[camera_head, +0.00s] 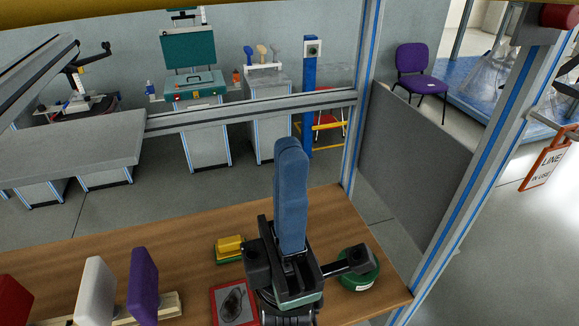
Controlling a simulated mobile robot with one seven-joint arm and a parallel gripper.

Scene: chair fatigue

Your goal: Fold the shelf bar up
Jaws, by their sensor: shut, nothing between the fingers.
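No part is plainly a shelf bar, and I cannot tell which piece it is. A grey aluminium crossbar (250,110) runs level across the frame behind the wooden table, meeting an upright post (362,95) on the right. A yellow bar (250,6) crosses the top edge of the view, close to the camera and cut off. A red cylinder (558,16) sits near the frame's top right corner.
Red, white (95,290) and purple (143,285) pads stand at left. A yellow block (229,245) and green round object (358,270) flank the device. A grey panel (415,165) closes the right side.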

